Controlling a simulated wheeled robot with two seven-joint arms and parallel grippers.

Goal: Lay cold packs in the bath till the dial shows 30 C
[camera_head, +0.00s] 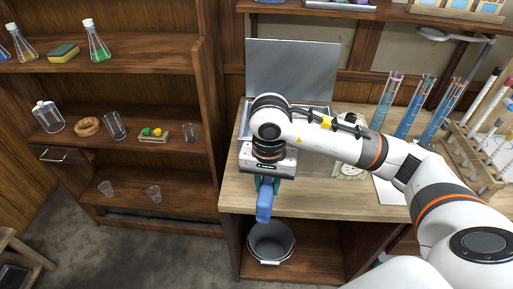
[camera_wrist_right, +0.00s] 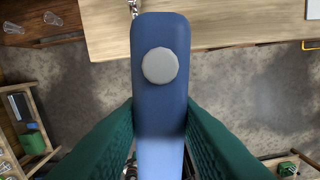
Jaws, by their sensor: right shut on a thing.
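My right gripper (camera_head: 266,184) is shut on a blue cold pack (camera_head: 264,205), which hangs down at the front edge of the workbench. In the right wrist view the pack (camera_wrist_right: 160,110) sits between the green finger pads and has a round grey cap on its face. A metal bath (camera_head: 243,124) with a raised, upright metal panel (camera_head: 290,70) stands on the bench behind my right arm, which hides most of it. A round white dial (camera_head: 350,171) is partly visible beside the arm; its reading is too small to tell. My left gripper is not in view.
A grey bucket (camera_head: 270,243) stands below the bench front. Tall cylinders of blue liquid (camera_head: 408,108) and a wooden tube rack (camera_head: 462,150) crowd the bench's right side. A shelf unit (camera_head: 130,150) with glassware is at left. Bare bench (camera_head: 310,200) lies right of the pack.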

